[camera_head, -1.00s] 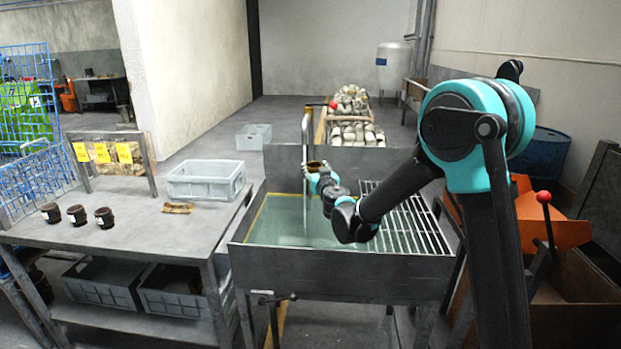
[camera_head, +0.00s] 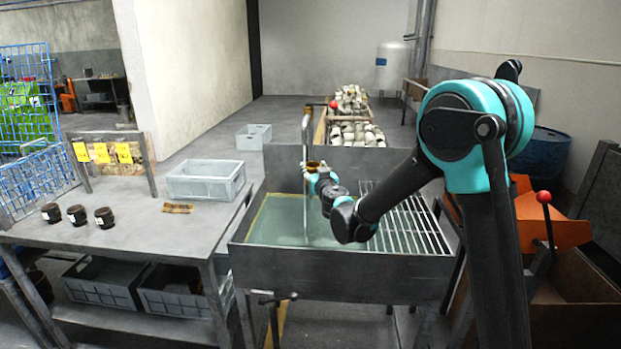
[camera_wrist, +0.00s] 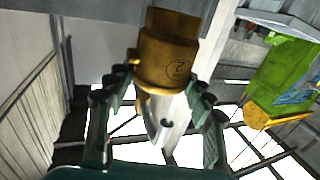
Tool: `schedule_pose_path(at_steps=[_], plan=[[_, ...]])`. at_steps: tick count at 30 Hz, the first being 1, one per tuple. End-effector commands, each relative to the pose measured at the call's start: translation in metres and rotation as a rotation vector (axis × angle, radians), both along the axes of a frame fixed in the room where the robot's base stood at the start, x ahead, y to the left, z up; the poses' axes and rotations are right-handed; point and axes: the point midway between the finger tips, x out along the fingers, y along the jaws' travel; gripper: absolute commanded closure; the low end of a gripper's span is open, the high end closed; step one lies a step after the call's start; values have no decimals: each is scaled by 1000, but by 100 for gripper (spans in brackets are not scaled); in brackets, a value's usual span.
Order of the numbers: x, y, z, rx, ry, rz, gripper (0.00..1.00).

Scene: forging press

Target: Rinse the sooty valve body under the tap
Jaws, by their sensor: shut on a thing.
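My gripper (camera_wrist: 162,88) is shut on the valve body (camera_wrist: 168,62), with a finger on either side of it. The valve body is brassy orange with a dark brown end and a round mark on its side. In the head view my gripper (camera_head: 320,178) holds it over the sink basin (camera_head: 345,272), close to the tap (camera_head: 307,130). The valve body shows there only as a small brownish shape (camera_head: 315,164). A pale vertical line runs down beside it into the basin; I cannot tell whether it is water or pipe.
A slatted rack (camera_head: 408,225) covers the basin's right side. A workbench (camera_head: 130,225) at left holds several dark pots (camera_head: 77,215), a grey crate (camera_head: 205,180) and a small brown piece (camera_head: 177,208). A red-knobbed lever (camera_head: 544,198) stands at right. Pale parts fill bins (camera_head: 355,134) behind.

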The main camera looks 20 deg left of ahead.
Motion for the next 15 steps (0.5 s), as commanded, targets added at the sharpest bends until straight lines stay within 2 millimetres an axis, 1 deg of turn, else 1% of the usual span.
schedule_pose_path(at_steps=[7, 15], plan=[[1, -3, 0, 0, 0, 0, 92], [0, 1, 0, 0, 0, 0, 92]])
